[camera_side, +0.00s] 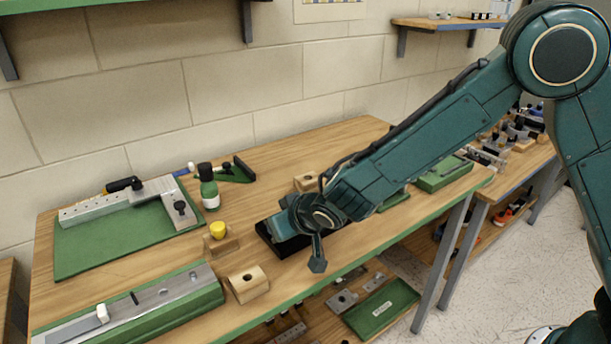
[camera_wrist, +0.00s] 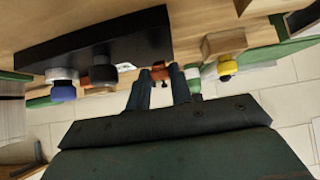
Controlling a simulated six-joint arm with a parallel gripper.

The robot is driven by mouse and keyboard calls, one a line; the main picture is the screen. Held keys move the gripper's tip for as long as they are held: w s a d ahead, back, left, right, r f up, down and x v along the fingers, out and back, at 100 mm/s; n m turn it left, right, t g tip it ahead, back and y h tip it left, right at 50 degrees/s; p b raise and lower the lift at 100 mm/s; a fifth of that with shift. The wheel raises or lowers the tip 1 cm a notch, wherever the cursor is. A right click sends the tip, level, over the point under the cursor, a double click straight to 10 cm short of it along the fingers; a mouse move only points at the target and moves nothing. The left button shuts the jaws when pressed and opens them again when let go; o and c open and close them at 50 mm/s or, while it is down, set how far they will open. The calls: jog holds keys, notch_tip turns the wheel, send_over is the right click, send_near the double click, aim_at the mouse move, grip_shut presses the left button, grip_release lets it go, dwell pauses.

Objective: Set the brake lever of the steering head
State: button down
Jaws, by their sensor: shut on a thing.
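The steering head appears as a black base plate (camera_side: 291,250), mostly hidden under my gripper in the side view. In the wrist view, the black base (camera_wrist: 95,42) spans the upper left, with a blue-ended part (camera_wrist: 62,91) and a dark round knob (camera_wrist: 103,74) at it. My gripper (camera_wrist: 162,80) has its two dark fingers at the right end of the base. A small orange-red part (camera_wrist: 160,72), apparently the brake lever, shows between the fingertips, and the jaws are shut on it. The exact contact and the lever's angle are hidden.
A wooden block with a yellow knob (camera_side: 218,230) stands left of my gripper. A green-and-white bottle (camera_side: 208,188) stands behind it. A wooden block with a hole (camera_side: 248,284) is near the front edge. A green board (camera_side: 110,245) carries a metal fixture at left.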

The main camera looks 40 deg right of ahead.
jog(key=shift+s+f+t, duration=0.2)
jog(key=shift+f+t, duration=0.1)
jog(key=shift+t, duration=0.35)
jog(key=shift+s+f+t, duration=0.2)
jog(key=shift+f+t, duration=0.05)
jog(key=shift+t, duration=0.4)
jog(key=shift+s+f+t, duration=0.15)
jog(key=shift+f+t, duration=0.2)
jog(key=shift+t, duration=0.75)
jog(key=c, duration=1.2)
grip_release()
jog(key=shift+c, duration=0.2)
jog(key=shift+f, duration=0.1)
jog(key=shift+s, duration=0.2)
jog(key=v, duration=1.3)
jog(key=shift+s, duration=0.25)
jog(key=shift+d, duration=0.1)
